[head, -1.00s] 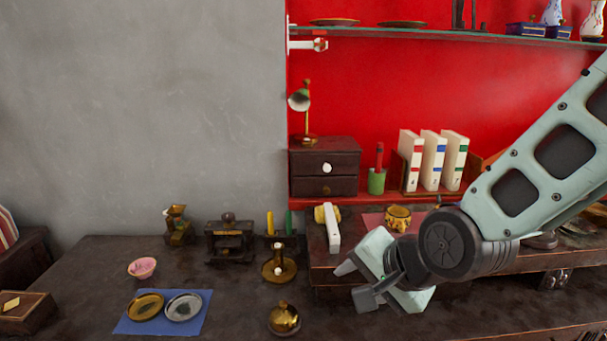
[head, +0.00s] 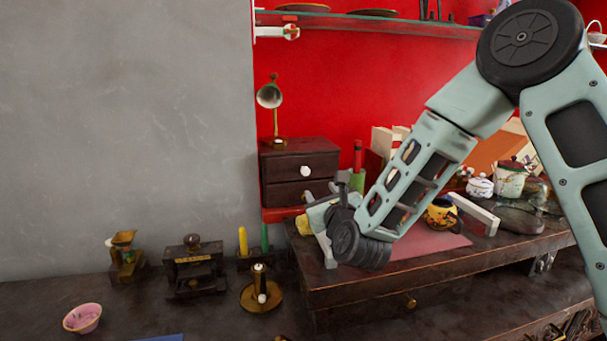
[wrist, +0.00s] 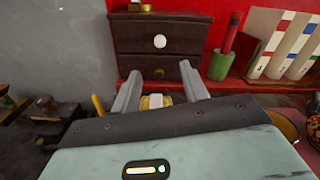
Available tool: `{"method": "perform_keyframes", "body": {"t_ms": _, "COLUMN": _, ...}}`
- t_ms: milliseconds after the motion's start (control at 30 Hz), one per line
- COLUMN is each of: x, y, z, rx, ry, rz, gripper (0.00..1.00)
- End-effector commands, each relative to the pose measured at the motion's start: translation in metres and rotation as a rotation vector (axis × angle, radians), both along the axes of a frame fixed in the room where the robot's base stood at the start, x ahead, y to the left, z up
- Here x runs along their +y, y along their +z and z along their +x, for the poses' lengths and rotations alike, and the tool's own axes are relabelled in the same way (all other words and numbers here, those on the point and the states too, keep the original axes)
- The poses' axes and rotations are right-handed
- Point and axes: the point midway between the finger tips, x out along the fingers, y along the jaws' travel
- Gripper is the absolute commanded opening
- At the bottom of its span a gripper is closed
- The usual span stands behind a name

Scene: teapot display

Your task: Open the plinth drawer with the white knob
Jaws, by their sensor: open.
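The plinth is a small dark wooden two-drawer chest (head: 285,160) on the red ledge, also at the top of the wrist view (wrist: 135,33). Its upper drawer bears the white knob (head: 305,171), which also shows in the wrist view (wrist: 160,41). The lower drawer has a darker knob (wrist: 158,73). Both drawers look shut. My gripper (head: 325,189) is open, in front of and below the plinth, pointing at it. In the wrist view its two fingers (wrist: 160,83) stand apart, below the white knob, touching neither knob.
A brass lamp (head: 271,105) stands on the plinth. A green cup with a red item (head: 357,178) and white binders (wrist: 287,42) are to its right. A yellow object (wrist: 154,101) lies below my fingers. A yellow pot (head: 440,213) is right of my wrist.

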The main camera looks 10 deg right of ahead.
Motion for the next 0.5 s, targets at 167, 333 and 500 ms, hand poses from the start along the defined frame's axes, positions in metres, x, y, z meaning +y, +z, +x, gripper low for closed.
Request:
{"method": "perform_keyframes", "body": {"t_ms": 167, "x": 0.000, "y": 0.001, "z": 0.039, "rx": 0.000, "ry": 0.000, "rz": 0.001, "gripper": 0.45}}
{"method": "perform_keyframes", "body": {"t_ms": 333, "x": 0.001, "y": 0.001, "z": 0.074, "rx": 0.000, "ry": 0.001, "rz": -0.001, "gripper": 0.45}}
{"method": "perform_keyframes", "body": {"t_ms": 500, "x": 0.001, "y": 0.001, "z": 0.107, "rx": 0.001, "ry": 0.002, "rz": -0.001, "gripper": 0.45}}
